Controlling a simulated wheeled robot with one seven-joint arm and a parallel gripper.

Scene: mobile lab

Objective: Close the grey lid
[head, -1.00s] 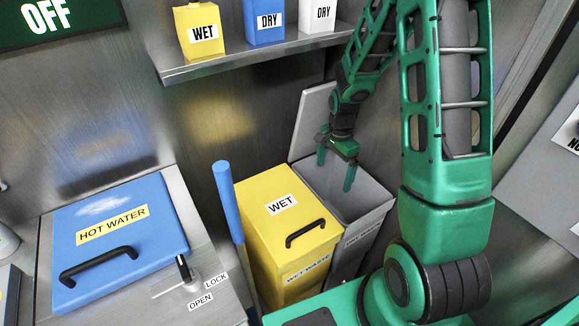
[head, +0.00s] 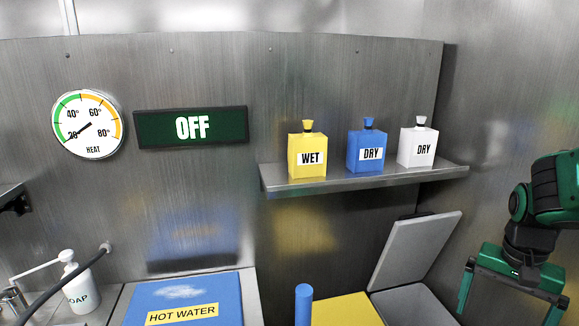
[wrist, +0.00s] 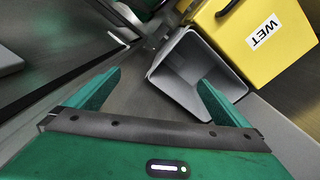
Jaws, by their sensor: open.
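The grey lid (head: 415,250) stands open, tilted up and leaning back toward the wall, in the head view. The open grey bin (head: 410,306) is under it, cut off by the bottom edge. In the wrist view the bin's open mouth (wrist: 190,75) shows beyond my fingers, and I cannot make out the lid there. My gripper (head: 511,300) is open and empty, to the right of the lid and bin and apart from the lid. Its two green fingers (wrist: 157,82) are spread in the wrist view.
The yellow wet bin (head: 345,312) stands left of the grey bin, with a blue handle (head: 303,303) beside it. A shelf (head: 365,180) with yellow, blue and white bottles is above. The blue hot water lid (head: 185,300) is at the lower left.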

